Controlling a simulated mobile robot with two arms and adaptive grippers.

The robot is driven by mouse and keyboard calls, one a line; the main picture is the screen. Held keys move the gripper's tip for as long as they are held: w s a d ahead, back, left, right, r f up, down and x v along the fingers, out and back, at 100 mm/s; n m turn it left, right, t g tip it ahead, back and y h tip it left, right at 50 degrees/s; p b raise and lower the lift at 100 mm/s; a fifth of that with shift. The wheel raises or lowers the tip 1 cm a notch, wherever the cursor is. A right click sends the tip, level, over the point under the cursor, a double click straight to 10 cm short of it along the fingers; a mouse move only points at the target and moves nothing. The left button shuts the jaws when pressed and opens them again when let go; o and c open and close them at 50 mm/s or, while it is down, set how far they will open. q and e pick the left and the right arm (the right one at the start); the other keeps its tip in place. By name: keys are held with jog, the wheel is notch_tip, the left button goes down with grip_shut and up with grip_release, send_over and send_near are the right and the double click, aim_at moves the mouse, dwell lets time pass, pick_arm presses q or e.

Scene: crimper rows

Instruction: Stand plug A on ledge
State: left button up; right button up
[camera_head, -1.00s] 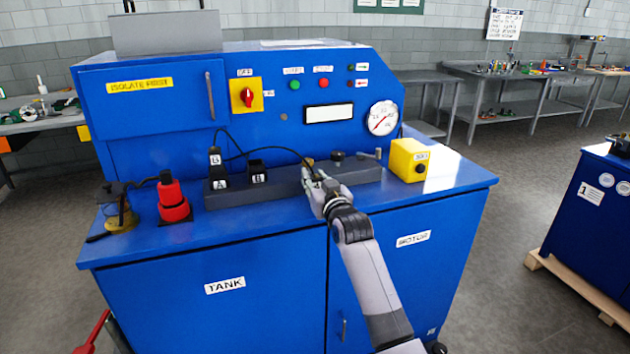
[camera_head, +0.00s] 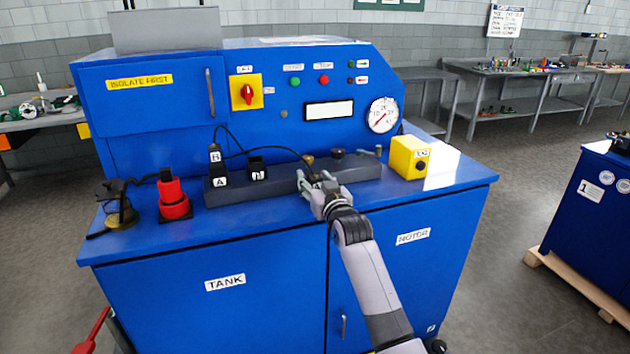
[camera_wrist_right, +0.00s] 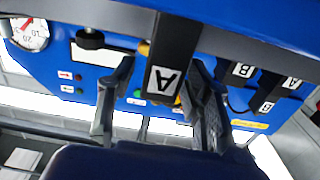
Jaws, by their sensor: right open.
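Plug A (camera_wrist_right: 170,55) is a dark block with a white A label. In the right wrist view it is between the two spread fingers of my right gripper (camera_wrist_right: 160,105), with gaps at its sides. It looks upright against the long dark grey ledge (camera_head: 352,186); I cannot tell whether its base rests on it. In the head view my right gripper (camera_head: 314,184) is open at the ledge's front and hides most of the plug. Plug B (camera_head: 215,156) stands in the socket labelled A (camera_head: 219,181). The socket labelled B (camera_head: 257,171) looks empty. My left gripper is out of view.
A red cylinder (camera_head: 173,199) and a brass-based stand (camera_head: 121,214) are on the blue top at left. A yellow box (camera_head: 409,157) stands right of the ledge. Black cables (camera_head: 268,150) arch over the sockets. The front strip of the blue top (camera_head: 250,219) is clear.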

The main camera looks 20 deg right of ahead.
jog(key=shift+r, duration=0.1)
jog(key=shift+r, duration=0.2)
jog(key=shift+s+f, duration=0.15)
jog(key=shift+s, duration=0.2)
jog(key=s+b, duration=0.1)
jog(key=s, duration=1)
jog(key=shift+s+d, duration=0.15)
jog(key=shift+d, duration=0.05)
